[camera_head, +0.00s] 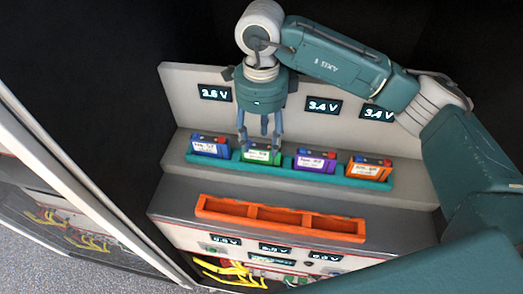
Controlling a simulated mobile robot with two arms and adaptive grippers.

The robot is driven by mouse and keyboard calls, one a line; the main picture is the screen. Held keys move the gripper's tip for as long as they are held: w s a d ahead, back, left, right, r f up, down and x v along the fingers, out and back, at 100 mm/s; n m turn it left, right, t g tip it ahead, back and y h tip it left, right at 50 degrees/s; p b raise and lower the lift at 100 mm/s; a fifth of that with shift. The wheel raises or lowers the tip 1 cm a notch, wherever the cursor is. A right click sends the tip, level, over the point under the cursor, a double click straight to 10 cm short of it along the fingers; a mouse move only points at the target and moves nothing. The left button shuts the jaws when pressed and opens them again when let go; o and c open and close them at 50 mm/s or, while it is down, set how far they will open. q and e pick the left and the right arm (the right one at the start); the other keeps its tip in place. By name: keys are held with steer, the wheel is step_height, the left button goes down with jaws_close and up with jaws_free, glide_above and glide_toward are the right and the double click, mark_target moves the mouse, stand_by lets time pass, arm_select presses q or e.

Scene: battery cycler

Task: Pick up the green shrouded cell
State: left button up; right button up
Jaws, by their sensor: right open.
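The green shrouded cell (262,155) sits in the teal tray (283,171) on the grey bench, second from the left in a row of cells. My right gripper (260,148) comes down over it from above, pointing downward. Its fingers are open and reach the top of the green cell, one at its left side and one near its right side. I cannot tell whether they touch it. Part of the cell's upper face is hidden behind the fingers. My left gripper is not in view.
A blue cell (209,147) stands left of the green one; a purple cell (316,162) and an orange cell (370,169) stand right. An empty orange tray (280,217) lies in front. A back panel (190,85) with voltage displays rises behind. Yellow cables (229,272) show below.

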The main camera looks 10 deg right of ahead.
mark_target(261, 148)
step_height(261, 148, down, 4)
steer(key=p, duration=0.3)
steer(key=shift+f, duration=0.45)
steer(key=shift+w+f, duration=0.1)
steer(key=shift+w, duration=0.05)
steer(key=shift+c, duration=0.5)
steer(key=c, duration=0.5)
jaws_close()
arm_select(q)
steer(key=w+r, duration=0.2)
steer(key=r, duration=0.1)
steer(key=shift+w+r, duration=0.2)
